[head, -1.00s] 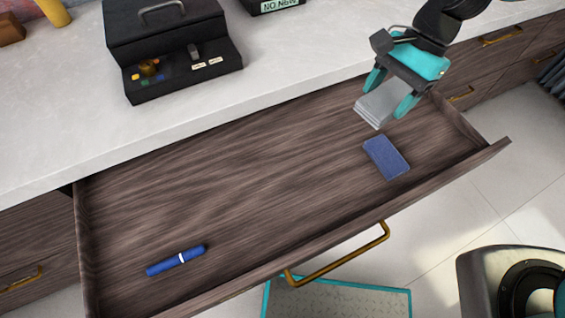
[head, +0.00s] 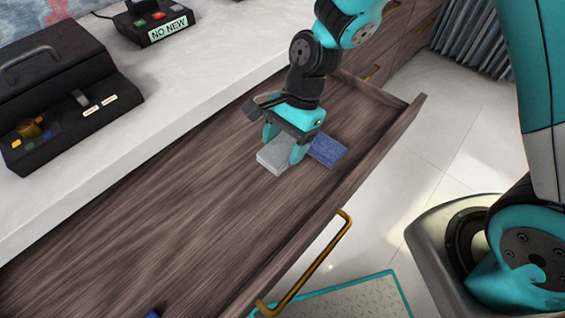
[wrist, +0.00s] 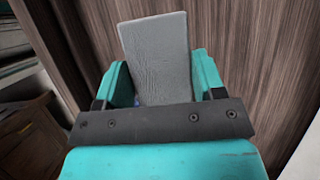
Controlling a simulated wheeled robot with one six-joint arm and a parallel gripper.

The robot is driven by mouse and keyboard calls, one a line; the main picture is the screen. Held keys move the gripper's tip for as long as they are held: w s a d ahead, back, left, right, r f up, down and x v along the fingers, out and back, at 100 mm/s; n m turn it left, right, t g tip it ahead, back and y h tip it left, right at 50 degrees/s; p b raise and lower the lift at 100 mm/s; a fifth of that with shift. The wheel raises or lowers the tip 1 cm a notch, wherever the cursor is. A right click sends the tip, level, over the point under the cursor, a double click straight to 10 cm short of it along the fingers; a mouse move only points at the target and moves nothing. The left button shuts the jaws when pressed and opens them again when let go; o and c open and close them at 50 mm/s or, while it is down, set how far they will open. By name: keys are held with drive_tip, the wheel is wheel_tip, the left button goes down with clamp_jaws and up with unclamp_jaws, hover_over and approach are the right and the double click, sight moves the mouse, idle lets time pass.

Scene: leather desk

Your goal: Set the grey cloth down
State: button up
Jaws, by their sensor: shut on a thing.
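The grey cloth (head: 275,160) is a flat folded rectangle between the fingers of my gripper (head: 285,147), low over the open drawer (head: 190,205). I cannot tell whether it touches the drawer floor. In the wrist view the grey cloth (wrist: 157,55) sticks out beyond the teal fingers of my gripper (wrist: 163,85), with wood grain behind it. My gripper is shut on it. A folded blue cloth (head: 327,151) lies on the drawer floor just right of my gripper, partly hidden by it.
A black box with switches (head: 65,105) stands on the pale counter (head: 165,95), with a "NO NEW" sign unit (head: 160,25) behind it. The drawer has a brass handle (head: 310,268). A blue object (head: 152,314) barely shows at the bottom edge. The drawer's middle is clear.

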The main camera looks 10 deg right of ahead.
drive_tip(key=shift+f+b, duration=0.5)
drive_tip(key=shift+f, duration=2.55)
drive_tip(key=shift+f, duration=0.1)
drive_tip(key=o, duration=1)
drive_tip(key=p+v, duration=0.2)
drive_tip(key=v, duration=1)
drive_tip(key=s+r+n+t, duration=0.1)
drive_tip(key=s+r+n, duration=0.4)
drive_tip(key=n, duration=0.1)
drive_tip(key=s+d+r+n, duration=0.1)
drive_tip(key=s+r+n, duration=0.4)
drive_tip(key=r+n, duration=0.1)
drive_tip(key=s+r+n+t, duration=0.1)
drive_tip(key=s+r+n, duration=0.4)
drive_tip(key=n, duration=0.1)
drive_tip(key=shift+s+d+r+t, duration=0.15)
drive_tip(key=shift+s+r+t, duration=0.15)
drive_tip(key=shift+s, duration=0.1)
